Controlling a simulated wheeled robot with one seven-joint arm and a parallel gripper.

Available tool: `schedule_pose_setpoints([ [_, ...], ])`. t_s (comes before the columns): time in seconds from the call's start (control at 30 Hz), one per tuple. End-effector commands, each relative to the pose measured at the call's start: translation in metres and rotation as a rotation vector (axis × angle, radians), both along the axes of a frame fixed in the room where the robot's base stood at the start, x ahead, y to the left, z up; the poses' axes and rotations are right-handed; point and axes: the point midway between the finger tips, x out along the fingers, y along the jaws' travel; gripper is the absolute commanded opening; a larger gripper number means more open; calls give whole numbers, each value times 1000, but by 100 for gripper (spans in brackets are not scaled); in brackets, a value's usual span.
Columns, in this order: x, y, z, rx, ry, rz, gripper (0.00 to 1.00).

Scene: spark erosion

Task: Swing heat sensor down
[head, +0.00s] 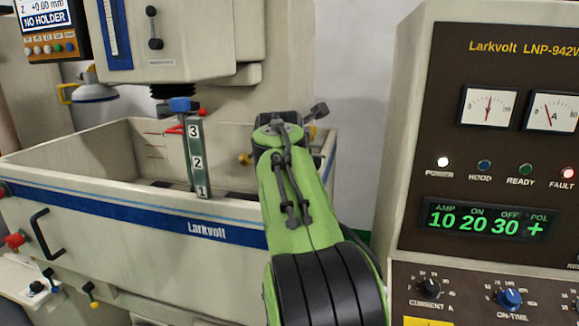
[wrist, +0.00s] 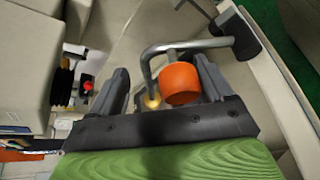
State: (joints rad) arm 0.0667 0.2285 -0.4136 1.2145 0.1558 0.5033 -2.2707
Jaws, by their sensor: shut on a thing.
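The heat sensor appears to be the bent grey metal rod with an orange cylinder (wrist: 180,84) in the wrist view. The rod runs from a black joint (wrist: 236,36) at the tank's edge and bends down between the fingers. My gripper (wrist: 160,78) is shut on this sensor, with a dark finger on each side; the exact contact is hard to see. In the head view my green arm reaches to the tank's right end and hides most of the sensor. A dark knob (head: 319,110) shows just right of my wrist.
The beige work tank (head: 100,215) with a blue Larkvolt stripe lies left of my arm. A numbered post (head: 197,160) stands at its front wall under the machine head (head: 180,50). The control cabinet (head: 420,150) stands close on the right. A brass knob (head: 245,159) shows beside my wrist.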

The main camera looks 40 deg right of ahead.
Motion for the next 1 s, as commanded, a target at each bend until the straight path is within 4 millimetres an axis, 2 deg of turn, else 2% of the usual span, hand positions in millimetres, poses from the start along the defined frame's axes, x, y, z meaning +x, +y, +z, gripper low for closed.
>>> schedule_pose_setpoints([
  [0.03,-2,8,5,-10,-21,17,63],
  [0.2,-14,15,4,-8,-22,18,63],
  [1.0,-71,43,-4,0,-10,6,63],
])
